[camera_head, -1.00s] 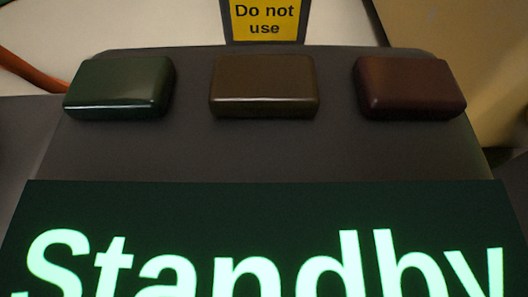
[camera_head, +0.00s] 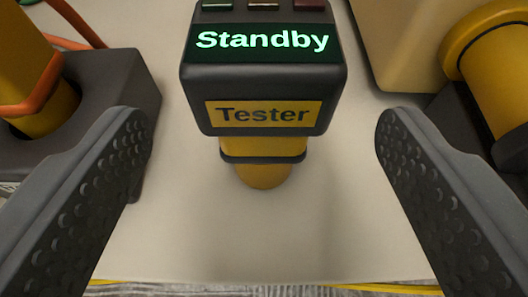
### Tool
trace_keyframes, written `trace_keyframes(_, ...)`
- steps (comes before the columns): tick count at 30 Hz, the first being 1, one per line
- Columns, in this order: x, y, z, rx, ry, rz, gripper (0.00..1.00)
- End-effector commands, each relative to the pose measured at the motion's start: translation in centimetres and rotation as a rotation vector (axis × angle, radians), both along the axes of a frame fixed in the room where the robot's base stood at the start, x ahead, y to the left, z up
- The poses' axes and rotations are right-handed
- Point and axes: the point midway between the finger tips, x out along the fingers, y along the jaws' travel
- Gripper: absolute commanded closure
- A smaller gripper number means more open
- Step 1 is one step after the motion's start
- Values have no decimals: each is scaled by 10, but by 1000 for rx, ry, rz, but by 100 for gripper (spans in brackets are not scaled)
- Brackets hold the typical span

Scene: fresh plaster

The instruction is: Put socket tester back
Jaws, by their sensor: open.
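The socket tester (camera_head: 262,92) stands on a pale surface in the upper middle of the view. It has a dark head with a green "Standby" display, a yellow "Tester" label and a yellow body below with a dark band. Three buttons, green, brown and red, show partly at the top edge. My gripper (camera_head: 262,140) is open, with one dark dimpled finger on each side of the tester. Both fingers are apart from it, with clear gaps. The tester's base is hidden under its head.
At left, a dark holder (camera_head: 115,75) carries a yellow item (camera_head: 40,95) with an orange band. At right are a beige box (camera_head: 405,45) and a yellow cylinder (camera_head: 495,70) with a dark part. The pale surface (camera_head: 265,240) is clear in front, up to a yellow-lined edge.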

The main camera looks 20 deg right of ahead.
Motion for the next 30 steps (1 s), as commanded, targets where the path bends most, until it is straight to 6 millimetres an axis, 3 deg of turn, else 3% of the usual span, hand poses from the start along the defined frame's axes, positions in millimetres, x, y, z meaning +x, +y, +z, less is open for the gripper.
trace_keyframes(2,-12,5,10,-1,-4,3,28)
trace_keyframes(9,-33,11,15,-1,-1,1,28)
trace_keyframes(19,-37,13,17,1,-1,1,28)
trace_keyframes(22,-34,18,27,17,-8,21,28)
trace_keyframes(26,-28,42,76,83,-34,117,28)
trace_keyframes(30,-38,66,173,134,-75,268,28)
